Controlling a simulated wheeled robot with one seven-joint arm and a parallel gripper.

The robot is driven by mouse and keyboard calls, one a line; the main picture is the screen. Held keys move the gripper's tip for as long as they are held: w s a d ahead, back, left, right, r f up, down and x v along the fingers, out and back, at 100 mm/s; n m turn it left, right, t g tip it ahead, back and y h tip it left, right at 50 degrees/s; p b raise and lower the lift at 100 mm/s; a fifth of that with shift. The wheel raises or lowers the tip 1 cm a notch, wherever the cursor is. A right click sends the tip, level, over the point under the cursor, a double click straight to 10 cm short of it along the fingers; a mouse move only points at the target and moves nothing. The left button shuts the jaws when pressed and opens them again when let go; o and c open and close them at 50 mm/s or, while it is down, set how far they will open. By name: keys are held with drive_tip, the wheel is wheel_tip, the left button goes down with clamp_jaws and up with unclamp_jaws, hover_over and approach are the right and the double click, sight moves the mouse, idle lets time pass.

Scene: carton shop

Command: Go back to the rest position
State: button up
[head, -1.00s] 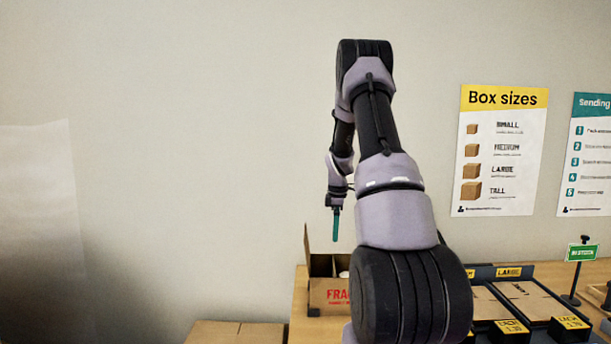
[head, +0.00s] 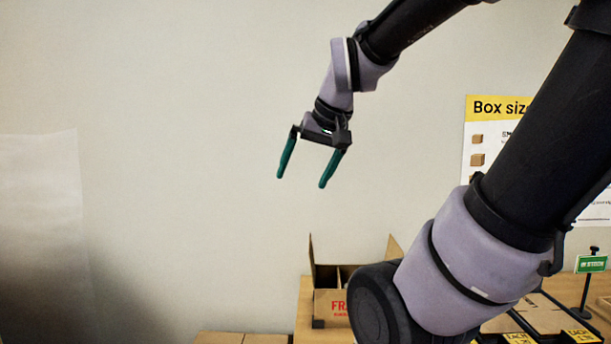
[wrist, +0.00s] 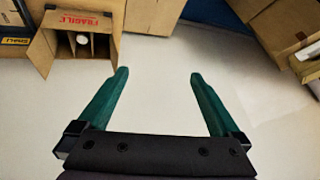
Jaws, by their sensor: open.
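My gripper (head: 305,176) is open and empty, with two green fingers spread apart. In the head view it hangs in the air against the bare wall, above and a little left of the open FRAGILE carton (head: 330,305). In the wrist view my gripper (wrist: 160,75) points at a pale floor, with nothing between the fingers. The FRAGILE carton (wrist: 62,58) also shows there at the upper left, with dividers and a white round item (wrist: 82,39) inside.
A wooden table (head: 304,318) carries the carton. A green sign (head: 590,263) stands at the right. A Box sizes poster (head: 490,108) is partly behind my arm. Brown boxes (wrist: 282,28) stand at the upper right of the wrist view. The pale floor (wrist: 155,90) is clear.

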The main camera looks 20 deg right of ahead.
drive_tip(key=s, duration=0.1)
drive_tip(key=s+a+m, duration=0.1)
drive_tip(key=s, duration=0.1)
drive_tip(key=shift+a+f+t, duration=0.1)
drive_tip(key=shift+t, duration=0.2)
idle(1.0)
